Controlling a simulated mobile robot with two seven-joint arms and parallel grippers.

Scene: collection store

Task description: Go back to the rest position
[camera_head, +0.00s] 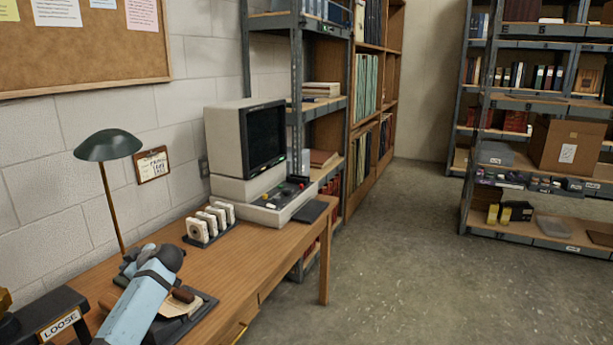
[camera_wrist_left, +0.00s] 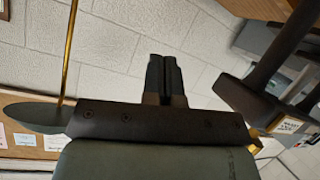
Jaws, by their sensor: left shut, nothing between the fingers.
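My left arm (camera_head: 140,305) reaches in from the lower left of the head view, over the near end of the wooden desk (camera_head: 255,262). Its gripper cannot be clearly made out there behind the arm. In the left wrist view my left gripper (camera_wrist_left: 165,75) shows its two dark fingers together, with nothing between them. The white block wall (camera_wrist_left: 205,35) lies behind the fingers. My right gripper is in neither view.
A green desk lamp (camera_head: 108,146) stands close behind my left arm. A black tray (camera_head: 185,318) with papers lies beside it, and a dark box labelled LOOSE (camera_head: 55,318) at lower left. A beige computer (camera_head: 245,150) stands farther back. The concrete floor (camera_head: 420,260) is clear.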

